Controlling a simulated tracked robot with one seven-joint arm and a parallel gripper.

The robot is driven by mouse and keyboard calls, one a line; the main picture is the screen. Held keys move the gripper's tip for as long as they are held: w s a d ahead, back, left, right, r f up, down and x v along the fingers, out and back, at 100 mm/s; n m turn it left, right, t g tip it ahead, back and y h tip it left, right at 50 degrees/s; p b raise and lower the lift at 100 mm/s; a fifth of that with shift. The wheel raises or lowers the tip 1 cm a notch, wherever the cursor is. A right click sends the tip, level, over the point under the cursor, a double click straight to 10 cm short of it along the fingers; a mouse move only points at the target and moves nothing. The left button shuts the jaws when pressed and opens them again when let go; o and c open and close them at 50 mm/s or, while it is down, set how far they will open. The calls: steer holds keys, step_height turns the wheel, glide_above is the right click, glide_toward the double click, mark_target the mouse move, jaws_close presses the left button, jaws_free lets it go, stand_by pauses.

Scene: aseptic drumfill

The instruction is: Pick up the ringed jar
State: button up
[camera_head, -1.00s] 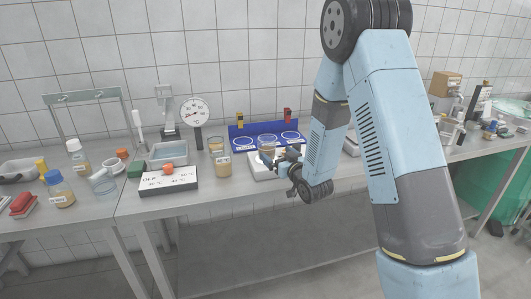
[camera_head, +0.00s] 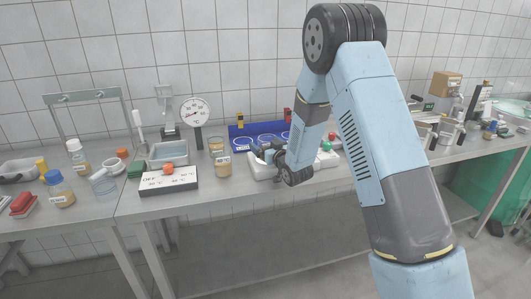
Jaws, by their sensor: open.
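My gripper (camera_head: 266,152) is open, over the white device (camera_head: 258,172) at the front of the blue ringed board (camera_head: 240,132). White rings are drawn on the board. The jar at the gripper is now largely hidden by the fingers and wrist; I cannot tell whether they touch it. Two amber-filled jars stand just left of the gripper: a front one (camera_head: 223,168) with a white label, and one behind it (camera_head: 215,146). At this size I cannot make out a ring on either jar.
A dial gauge (camera_head: 195,113) stands behind the jars. A white control panel with a red-orange knob (camera_head: 169,181) and a grey basin (camera_head: 168,155) are to the left. Blue-capped (camera_head: 60,190) and white-capped (camera_head: 76,155) bottles stand farther left. Red and green knobs show right of the wrist.

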steer(key=shift+c, duration=0.5)
steer(key=c, duration=1.1)
steer(key=shift+o, duration=0.2)
steer(key=shift+r, duration=0.25)
